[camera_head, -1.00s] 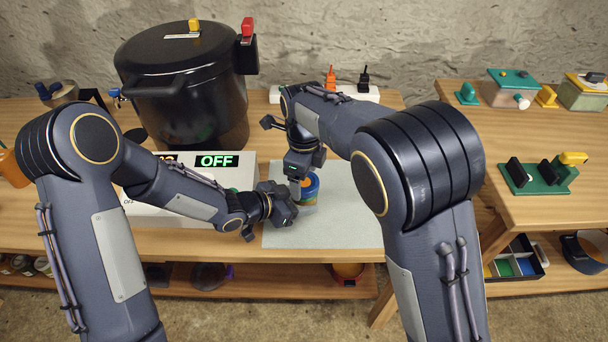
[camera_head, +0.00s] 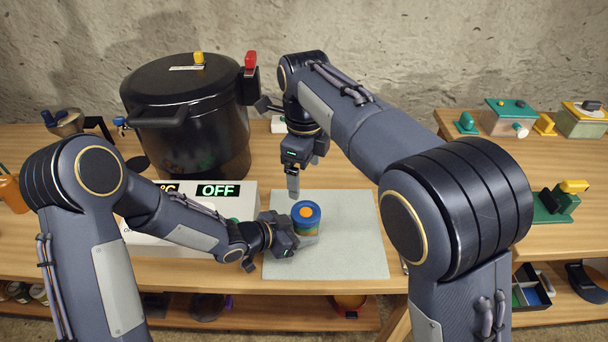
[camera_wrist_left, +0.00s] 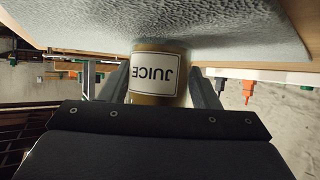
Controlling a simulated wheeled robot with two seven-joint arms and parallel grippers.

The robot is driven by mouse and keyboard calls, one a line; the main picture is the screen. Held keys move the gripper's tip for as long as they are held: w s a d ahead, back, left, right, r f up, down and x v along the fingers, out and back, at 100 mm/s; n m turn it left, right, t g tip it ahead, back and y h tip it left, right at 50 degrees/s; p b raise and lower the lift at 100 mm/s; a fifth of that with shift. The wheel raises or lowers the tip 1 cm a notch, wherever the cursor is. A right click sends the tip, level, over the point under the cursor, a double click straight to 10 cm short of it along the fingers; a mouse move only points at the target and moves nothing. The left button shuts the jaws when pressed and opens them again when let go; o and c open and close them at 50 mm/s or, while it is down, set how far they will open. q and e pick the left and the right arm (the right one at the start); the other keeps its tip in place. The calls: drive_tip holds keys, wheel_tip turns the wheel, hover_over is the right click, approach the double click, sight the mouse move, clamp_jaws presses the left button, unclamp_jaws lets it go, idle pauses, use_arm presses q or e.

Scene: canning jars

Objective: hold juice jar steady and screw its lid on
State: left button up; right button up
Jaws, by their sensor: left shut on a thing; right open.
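The juice jar (camera_head: 306,224) stands upright on a grey mat (camera_head: 350,250), with a blue lid (camera_head: 306,209) bearing an orange disc on its top. Its label reads JUICE in the left wrist view (camera_wrist_left: 158,76). My left gripper (camera_head: 296,238) is shut on the jar's side, low near the mat. In the left wrist view its fingers lie on both sides of the jar. My right gripper (camera_head: 293,182) is open and empty, behind and slightly left of the lid, apart from it. Whether the lid is tight cannot be seen.
A large black pressure canner (camera_head: 190,125) stands at the back left. A white unit with an OFF display (camera_head: 217,190) sits left of the mat. The mat's right part is clear. A second table (camera_head: 500,165) at the right carries several small devices.

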use_arm(q)
drive_tip(key=o, duration=1)
